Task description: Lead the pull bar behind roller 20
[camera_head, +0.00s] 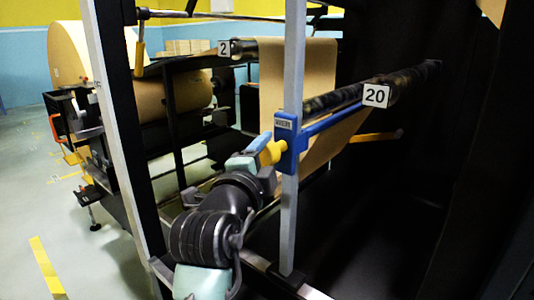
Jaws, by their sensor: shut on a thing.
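Roller 20 (411,76) is a dark horizontal roller at the right, with a white "20" tag (376,95) near its middle. The blue pull bar (332,121) runs just below the roller, nearly parallel to it, from a blue end block (291,146) toward the tag. I cannot tell its depth relative to the roller. Brown paper (335,141) shows below the bar. My gripper (267,155) is shut on the yellow handle at the block's left side. Its fingers are partly hidden by my wrist.
A light upright post (288,225) stands at the blue block. Another pale post (122,130) rises at left. Roller 2 (245,50) and a hanging brown web (300,65) are behind. A yellow rod (372,137) lies below roller 20. Large kraft rolls (85,60) stand at back left.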

